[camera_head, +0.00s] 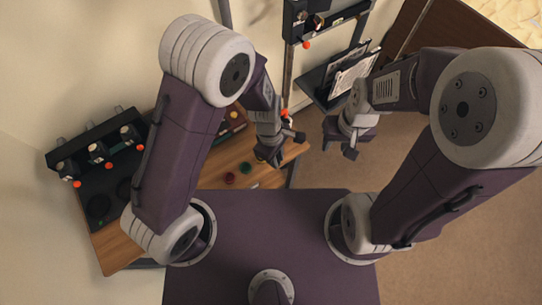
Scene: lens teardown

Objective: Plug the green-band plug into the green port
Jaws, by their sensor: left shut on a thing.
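My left gripper (268,157) points down over the wooden table near its right end. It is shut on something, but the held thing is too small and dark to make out. A small round green thing (246,167) lies on the table just left of the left gripper. I cannot tell whether it is the plug or the port. No green band is clearly visible. My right gripper (340,142) is in the air to the right, beyond the table's edge, with its fingers apart and nothing visible between them.
A small red round thing (229,178) lies near the green one. A dark unit with several orange-tipped parts (97,153) stands at the table's left end. A dark rack (339,80) with papers stands at the back. The wooden table (115,250) is partly hidden by my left arm.

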